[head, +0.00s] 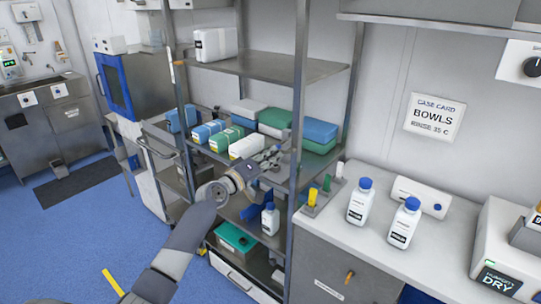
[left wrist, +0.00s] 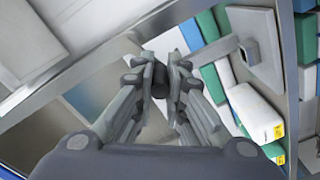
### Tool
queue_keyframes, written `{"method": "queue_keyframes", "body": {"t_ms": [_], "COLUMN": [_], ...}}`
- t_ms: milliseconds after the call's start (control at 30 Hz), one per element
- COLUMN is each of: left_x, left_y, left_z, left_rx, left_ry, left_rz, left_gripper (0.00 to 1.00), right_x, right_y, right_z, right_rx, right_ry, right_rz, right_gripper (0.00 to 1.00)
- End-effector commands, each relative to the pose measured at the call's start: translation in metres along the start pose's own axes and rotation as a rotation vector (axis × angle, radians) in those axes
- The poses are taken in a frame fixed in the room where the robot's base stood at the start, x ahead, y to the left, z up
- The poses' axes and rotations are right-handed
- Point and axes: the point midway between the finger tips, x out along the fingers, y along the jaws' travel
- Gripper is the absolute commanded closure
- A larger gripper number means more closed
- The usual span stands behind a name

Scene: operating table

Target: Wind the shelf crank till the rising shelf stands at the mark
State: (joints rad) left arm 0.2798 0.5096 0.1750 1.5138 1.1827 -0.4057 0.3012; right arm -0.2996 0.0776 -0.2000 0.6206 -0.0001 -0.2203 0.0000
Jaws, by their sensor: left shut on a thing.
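My left gripper (head: 272,158) reaches to the front of the steel shelf rack, near its front right post. In the left wrist view its fingers (left wrist: 160,82) are shut on a dark round crank knob (left wrist: 157,72). A grey crank arm (left wrist: 218,50) appears to run from the knob to a square plate (left wrist: 262,52). In the head view the fingers hide most of the crank. A shelf with blue, green and white boxes (head: 248,145) sits just behind the gripper; I cannot tell for sure that it is the rising shelf. I cannot make out the mark. My right gripper is not in view.
The rack's front right post (head: 299,120) stands close beside the gripper. A white bottle (head: 270,218) and a green bin (head: 235,238) are lower in the rack. Two blue-capped bottles (head: 360,200) stand on the counter at right. Blue floor (head: 75,215) is open at left.

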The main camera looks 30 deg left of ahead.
Motion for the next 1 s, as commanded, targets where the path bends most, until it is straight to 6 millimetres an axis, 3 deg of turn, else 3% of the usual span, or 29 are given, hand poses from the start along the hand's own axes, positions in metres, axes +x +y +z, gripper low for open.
{"method": "queue_keyframes", "body": {"t_ms": [333,867,900,967,1000], "left_x": [-0.0002,-0.0002,-0.0002,-0.0002,-0.0002], "left_y": [-0.0060,-0.0065,-0.0064,-0.0062,-0.0059], "left_z": [0.0093,0.0103,0.0103,0.0099,0.0094], "left_rx": [-0.130,-0.148,-0.148,-0.147,-0.147], "left_ry": [-0.009,-0.010,-0.009,-0.008,-0.008], "left_rz": [-0.006,-0.007,-0.006,-0.006,-0.005], "left_gripper": [1.00,1.00,0.79,0.66,0.66], "right_x": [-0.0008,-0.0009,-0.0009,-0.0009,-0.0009], "right_y": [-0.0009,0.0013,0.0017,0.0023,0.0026], "right_z": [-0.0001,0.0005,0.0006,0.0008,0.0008], "right_rx": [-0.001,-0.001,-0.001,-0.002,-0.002], "right_ry": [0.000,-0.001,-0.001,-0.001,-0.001], "right_rz": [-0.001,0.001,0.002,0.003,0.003], "right_gripper": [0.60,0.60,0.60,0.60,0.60]}}
